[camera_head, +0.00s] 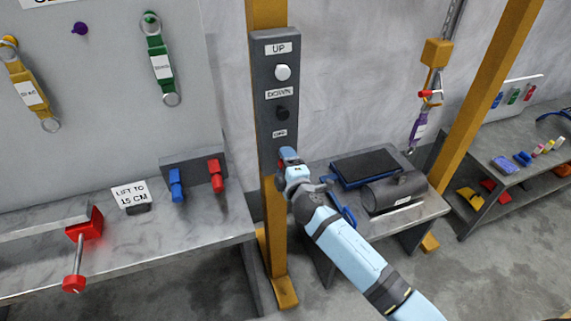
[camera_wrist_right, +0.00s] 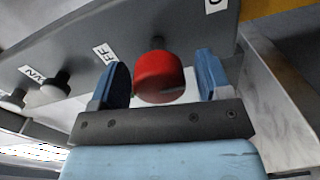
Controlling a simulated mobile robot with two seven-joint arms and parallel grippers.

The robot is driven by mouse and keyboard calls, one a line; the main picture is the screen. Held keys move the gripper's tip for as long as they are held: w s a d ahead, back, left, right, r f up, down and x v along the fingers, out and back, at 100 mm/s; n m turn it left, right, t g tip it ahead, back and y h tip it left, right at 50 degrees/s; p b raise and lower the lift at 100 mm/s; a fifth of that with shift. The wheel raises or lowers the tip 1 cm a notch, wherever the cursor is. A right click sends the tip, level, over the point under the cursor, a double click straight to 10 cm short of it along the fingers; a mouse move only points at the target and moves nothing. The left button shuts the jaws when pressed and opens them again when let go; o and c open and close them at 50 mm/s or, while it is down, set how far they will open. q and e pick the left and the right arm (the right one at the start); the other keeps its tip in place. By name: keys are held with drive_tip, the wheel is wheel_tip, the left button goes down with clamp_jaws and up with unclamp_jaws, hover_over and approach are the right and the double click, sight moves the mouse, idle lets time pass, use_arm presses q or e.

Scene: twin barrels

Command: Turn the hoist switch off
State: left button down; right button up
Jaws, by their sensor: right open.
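A dark grey switch box (camera_head: 261,100) hangs on a yellow post. It bears a white button (camera_head: 283,72) under the label UP and a black button (camera_head: 283,113) under DOWN. A third label below is small and partly legible. My right gripper (camera_head: 287,160) is at the box's lower end, hiding most of what is there. In the right wrist view, a red round switch knob (camera_wrist_right: 158,75) sits between the two blue fingers of my open right gripper (camera_wrist_right: 162,70), with visible gaps on both sides. The label beside it ends in FF. My left gripper is out of view.
A workbench (camera_head: 150,250) with a red clamp (camera_head: 87,224) stands at left. At right of the post, a low table (camera_head: 425,208) holds a dark cylinder (camera_head: 394,192) and a black tray (camera_head: 365,166). A hoist chain with a hook (camera_head: 417,135) hangs behind.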

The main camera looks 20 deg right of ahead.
drive_tip(key=s+b, duration=0.1)
drive_tip(key=s, duration=1.2)
drive_tip(key=shift+s+d+r+b, duration=0.25)
drive_tip(key=shift+s+b, duration=0.15)
